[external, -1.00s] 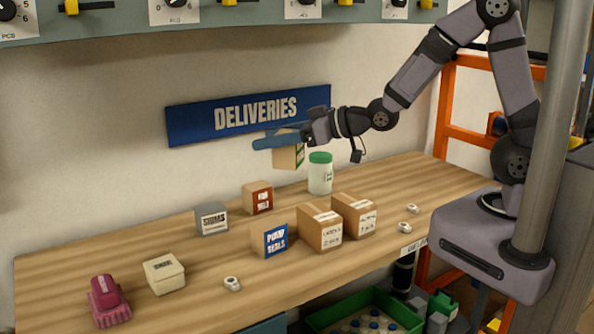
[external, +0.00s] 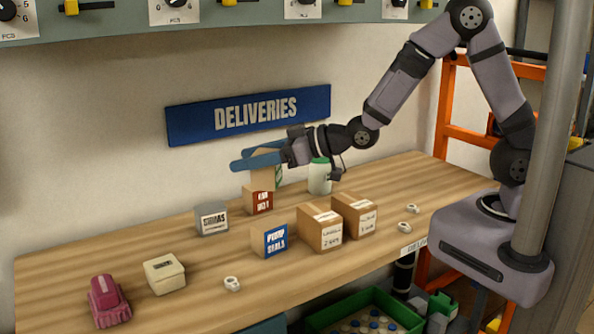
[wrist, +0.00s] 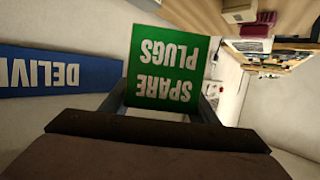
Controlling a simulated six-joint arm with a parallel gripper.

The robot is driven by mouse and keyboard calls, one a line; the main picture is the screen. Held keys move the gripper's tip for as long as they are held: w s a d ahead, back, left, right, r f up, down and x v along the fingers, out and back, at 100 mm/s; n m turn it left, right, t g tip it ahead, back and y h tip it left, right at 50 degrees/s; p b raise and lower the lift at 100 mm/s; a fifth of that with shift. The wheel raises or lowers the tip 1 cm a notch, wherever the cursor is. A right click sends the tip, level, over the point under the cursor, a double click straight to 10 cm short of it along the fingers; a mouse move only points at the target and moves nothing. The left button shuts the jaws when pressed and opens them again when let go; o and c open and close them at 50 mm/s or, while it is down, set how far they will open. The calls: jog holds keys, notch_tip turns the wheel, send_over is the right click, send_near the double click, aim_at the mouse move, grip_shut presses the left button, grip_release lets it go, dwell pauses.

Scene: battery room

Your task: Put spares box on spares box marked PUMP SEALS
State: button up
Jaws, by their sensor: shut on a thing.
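My gripper (external: 258,158) is shut on a cardboard spares box (external: 262,178) and holds it above the bench. In the wrist view its green SPARE PLUGS label (wrist: 168,76) faces the camera upside down, between the fingers. The spares box marked PUMP SEALS (external: 270,240), cardboard with a blue label, stands on the bench nearer the camera, with a bare top. The held box is up and behind it in the external view. It appears just over a red-labelled box (external: 258,200); I cannot tell the gap between them.
Two taller cardboard cartons (external: 320,229) stand right of the PUMP SEALS box. A green-lidded jar (external: 319,180) is behind them. A grey SHIMS container (external: 211,219), a cream box (external: 164,275) and a pink object (external: 107,301) are at left. The blue DELIVERIES sign (external: 248,115) is on the wall.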

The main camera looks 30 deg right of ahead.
jog(key=shift+f+p, duration=0.4)
jog(key=shift+f, duration=2.25)
jog(key=shift+f+p, duration=0.45)
jog(key=shift+f, duration=1.6)
jog(key=shift+f, duration=0.15)
jog(key=o, duration=1.1)
jog(key=shift+c, duration=0.2)
